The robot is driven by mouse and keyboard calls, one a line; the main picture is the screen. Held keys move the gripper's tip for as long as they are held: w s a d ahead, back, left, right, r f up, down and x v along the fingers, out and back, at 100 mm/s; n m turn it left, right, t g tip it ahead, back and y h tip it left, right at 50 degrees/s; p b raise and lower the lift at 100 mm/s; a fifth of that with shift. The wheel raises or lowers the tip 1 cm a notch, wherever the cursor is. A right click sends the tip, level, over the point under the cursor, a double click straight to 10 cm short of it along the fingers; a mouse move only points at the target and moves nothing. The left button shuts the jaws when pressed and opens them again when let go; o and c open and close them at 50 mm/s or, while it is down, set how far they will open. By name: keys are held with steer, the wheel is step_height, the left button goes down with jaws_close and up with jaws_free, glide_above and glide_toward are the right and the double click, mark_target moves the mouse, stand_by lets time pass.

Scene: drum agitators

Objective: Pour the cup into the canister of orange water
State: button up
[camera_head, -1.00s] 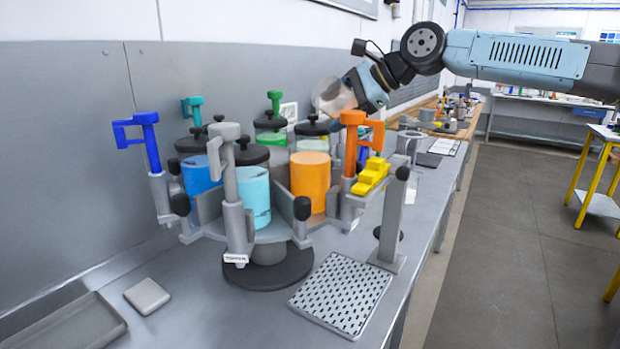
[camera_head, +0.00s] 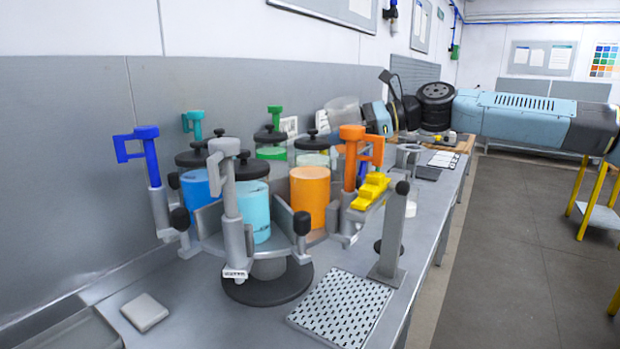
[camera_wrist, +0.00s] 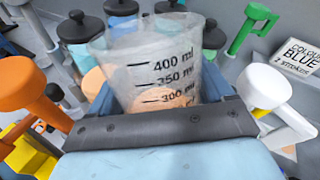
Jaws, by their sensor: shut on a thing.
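The clear cup (camera_head: 343,116), marked in ml, is gripped by my gripper (camera_head: 370,119). It is nearly upright, above and behind the orange canister. The wrist view shows the cup (camera_wrist: 155,60) between my blue fingers (camera_wrist: 155,108). A peach colour shows through its wall; I cannot tell if this is liquid inside or the orange behind it. The canister of orange water (camera_head: 310,198) stands on the front right of the carousel, with no lid visible on it. The orange crank handle (camera_head: 351,160) is just right of it and also shows in the wrist view (camera_wrist: 25,95).
Blue (camera_head: 198,186) and cyan (camera_head: 254,217) canisters with black lids share the carousel; green ones stand behind. Blue (camera_head: 145,142), grey (camera_head: 224,160) and green handles rise around them. A yellow piece (camera_head: 371,190) and grey post (camera_head: 392,236) stand right. A perforated mat (camera_head: 342,308) lies in front.

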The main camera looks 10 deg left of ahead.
mark_target(348, 106)
steer(key=shift+w+d+f+m+g+y+b, duration=0.3)
steer(key=shift+w+f+m+y+b, duration=0.2)
steer(key=shift+m+y, duration=0.9)
steer(key=shift+m, duration=0.1)
steer(key=shift+w+d+r+b, duration=0.15)
steer(key=shift+r+b, duration=0.25)
steer(key=shift+r, duration=1)
steer(key=shift+w+d+r+b, duration=0.15)
steer(key=shift+r+b, duration=0.2)
steer(key=shift+r, duration=1)
